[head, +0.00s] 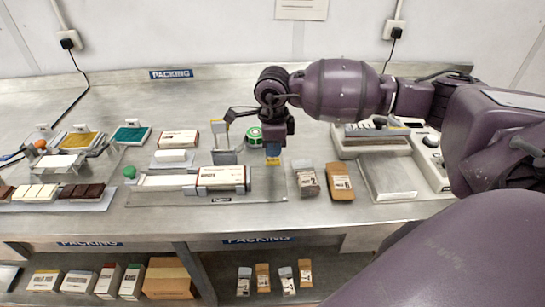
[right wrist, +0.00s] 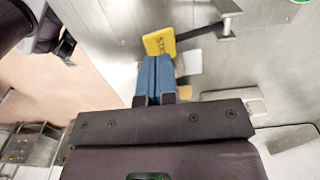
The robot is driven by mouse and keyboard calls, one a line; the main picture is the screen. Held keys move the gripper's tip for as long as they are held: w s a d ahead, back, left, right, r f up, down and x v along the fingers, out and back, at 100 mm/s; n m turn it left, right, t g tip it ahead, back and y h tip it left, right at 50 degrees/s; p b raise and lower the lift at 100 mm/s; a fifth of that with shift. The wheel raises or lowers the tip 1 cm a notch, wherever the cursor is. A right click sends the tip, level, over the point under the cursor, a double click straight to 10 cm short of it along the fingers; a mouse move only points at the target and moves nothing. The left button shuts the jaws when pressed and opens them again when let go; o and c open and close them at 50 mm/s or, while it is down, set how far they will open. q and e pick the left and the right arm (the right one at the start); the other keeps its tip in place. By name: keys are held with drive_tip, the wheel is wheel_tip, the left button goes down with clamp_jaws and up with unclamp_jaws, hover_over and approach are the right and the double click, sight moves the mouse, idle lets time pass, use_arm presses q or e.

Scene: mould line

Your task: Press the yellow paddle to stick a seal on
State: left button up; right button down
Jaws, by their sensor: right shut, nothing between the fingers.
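The yellow paddle (right wrist: 159,42) shows in the right wrist view, with dark lettering on its face and a dark arm running to a metal bracket (right wrist: 226,24). In the head view a small yellow part of it (head: 272,162) shows just below my fingertips. My right gripper (head: 273,150) is shut and empty, pointing down over the paddle. Its blue fingers (right wrist: 152,82) lie close to the paddle's near edge in the wrist view; I cannot tell whether they touch. A long white carton (head: 190,180) lies left of the paddle on a clear plate. My left gripper is out of view.
Small cartons (head: 308,180) and an orange-brown box (head: 340,182) stand right of the paddle. A green round item (head: 254,134) sits behind it. The front bench edge is clear.

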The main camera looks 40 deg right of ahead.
sight(273, 161)
drive_tip(key=shift+f, duration=0.15)
drive_tip(key=shift+f+b, duration=0.45)
drive_tip(key=shift+f, duration=0.1)
drive_tip(key=shift+f+b, duration=0.9)
drive_tip(key=shift+f, duration=0.55)
drive_tip(key=shift+f+b, duration=0.55)
drive_tip(key=shift+f, duration=0.85)
drive_tip(key=shift+s, duration=0.1)
drive_tip(key=shift+r, duration=0.1)
